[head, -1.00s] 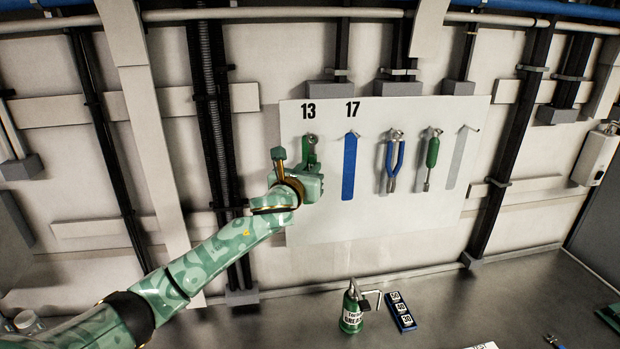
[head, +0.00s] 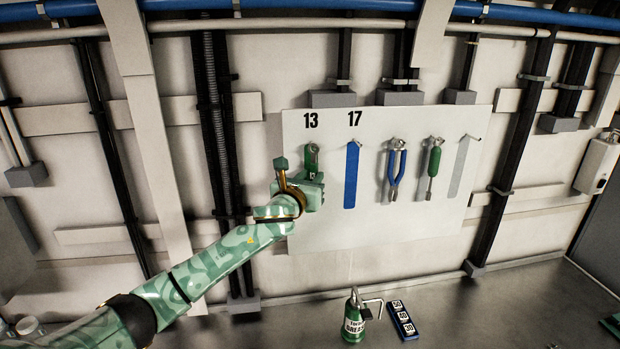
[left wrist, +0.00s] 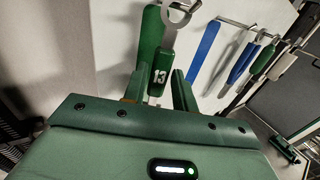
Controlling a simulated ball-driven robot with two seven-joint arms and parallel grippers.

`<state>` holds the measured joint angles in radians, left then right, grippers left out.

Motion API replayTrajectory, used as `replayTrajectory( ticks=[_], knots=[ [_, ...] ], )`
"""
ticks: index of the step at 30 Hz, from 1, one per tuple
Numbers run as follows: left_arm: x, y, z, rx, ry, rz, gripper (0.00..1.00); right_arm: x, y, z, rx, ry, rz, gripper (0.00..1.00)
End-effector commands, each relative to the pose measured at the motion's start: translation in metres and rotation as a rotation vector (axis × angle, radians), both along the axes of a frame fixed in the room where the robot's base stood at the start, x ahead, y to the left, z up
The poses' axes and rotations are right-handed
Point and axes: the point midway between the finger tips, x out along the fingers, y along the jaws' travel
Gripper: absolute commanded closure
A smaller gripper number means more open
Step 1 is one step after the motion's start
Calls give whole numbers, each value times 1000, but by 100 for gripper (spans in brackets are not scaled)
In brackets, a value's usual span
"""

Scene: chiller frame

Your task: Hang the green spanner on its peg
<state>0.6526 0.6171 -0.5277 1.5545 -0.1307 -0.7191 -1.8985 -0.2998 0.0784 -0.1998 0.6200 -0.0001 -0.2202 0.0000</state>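The green spanner (left wrist: 160,72), marked 13, is upright at the board under the number 13. Its grey ring end (left wrist: 177,14) is at the peg in the left wrist view, and its upper part shows in the head view (head: 311,160). Whether the ring is fully seated on the peg is hard to tell. A green outline (left wrist: 150,35) is painted on the board behind it. My left gripper (left wrist: 159,90) is at the spanner's lower handle, with one finger on each side and apparent gaps, so it looks open. My right gripper is not in view.

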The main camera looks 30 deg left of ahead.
Motion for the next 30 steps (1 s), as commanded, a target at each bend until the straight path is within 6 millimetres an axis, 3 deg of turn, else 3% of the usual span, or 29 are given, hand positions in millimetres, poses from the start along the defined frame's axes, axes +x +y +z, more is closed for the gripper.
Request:
replayTrajectory(
  ticks=[10,14,17,24,30],
  knots=[
    [-1,0,0,0,-1,-1,54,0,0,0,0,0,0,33],
    [-10,-1,0,2,-2,-1,54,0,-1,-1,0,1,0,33],
    [-28,-3,-1,2,0,-2,54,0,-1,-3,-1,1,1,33],
    [-93,-12,-3,2,0,-3,54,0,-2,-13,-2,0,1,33],
    [-138,-17,-2,2,1,-3,54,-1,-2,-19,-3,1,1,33]
  ],
)
